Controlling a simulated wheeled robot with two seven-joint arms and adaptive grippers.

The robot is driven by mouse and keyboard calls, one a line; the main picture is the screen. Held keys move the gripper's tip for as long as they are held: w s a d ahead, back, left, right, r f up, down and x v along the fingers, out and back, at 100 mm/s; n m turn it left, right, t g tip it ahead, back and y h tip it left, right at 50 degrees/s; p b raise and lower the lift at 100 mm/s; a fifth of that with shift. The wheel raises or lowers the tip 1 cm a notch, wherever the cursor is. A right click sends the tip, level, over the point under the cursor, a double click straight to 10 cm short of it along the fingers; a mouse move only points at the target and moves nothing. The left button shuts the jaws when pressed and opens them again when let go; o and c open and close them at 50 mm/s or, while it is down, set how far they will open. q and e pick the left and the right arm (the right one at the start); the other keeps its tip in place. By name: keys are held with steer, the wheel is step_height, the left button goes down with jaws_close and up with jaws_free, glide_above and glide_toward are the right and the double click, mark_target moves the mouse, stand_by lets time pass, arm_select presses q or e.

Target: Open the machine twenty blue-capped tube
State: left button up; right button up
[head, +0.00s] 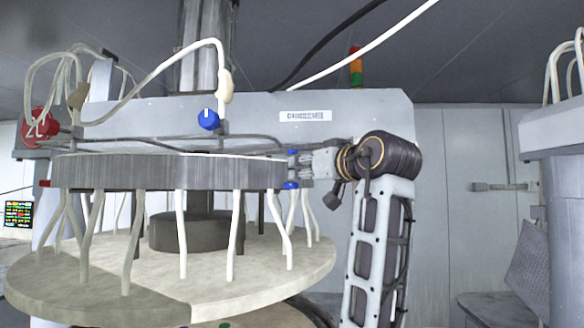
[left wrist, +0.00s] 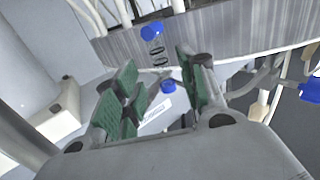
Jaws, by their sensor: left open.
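In the head view, a fitting with two blue caps, an upper one (head: 292,153) and a lower one (head: 291,185), sits on the right side of the dark ring (head: 170,172). My left gripper (head: 311,164) is close to the fitting from the right. In the left wrist view the two green-padded fingers of this gripper (left wrist: 156,62) are apart. I cannot tell whether a finger touches the fitting. A red disc (head: 40,122) with partly readable marking is at the left. My right gripper is out of view.
A blue knob (head: 208,119) is on the grey beam (head: 255,105) above the ring. Several white tubes (head: 181,235) hang down to the round pale platen (head: 265,265). Another machine (head: 553,130) stands at the right. A grey wall fills the gap between.

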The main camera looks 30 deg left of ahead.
mark_target(295, 169)
arm_select(q)
steer(key=p+x, duration=0.2)
steer(key=x, duration=0.4)
steer(key=shift+w+r, duration=0.1)
steer(key=shift+w+a, duration=0.2)
steer(key=shift+a, duration=0.2)
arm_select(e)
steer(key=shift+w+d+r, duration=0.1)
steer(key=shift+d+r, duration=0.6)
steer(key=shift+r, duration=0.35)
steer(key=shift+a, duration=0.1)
arm_select(q)
steer(key=shift+c, duration=0.3)
steer(key=c, duration=0.5)
jaws_close()
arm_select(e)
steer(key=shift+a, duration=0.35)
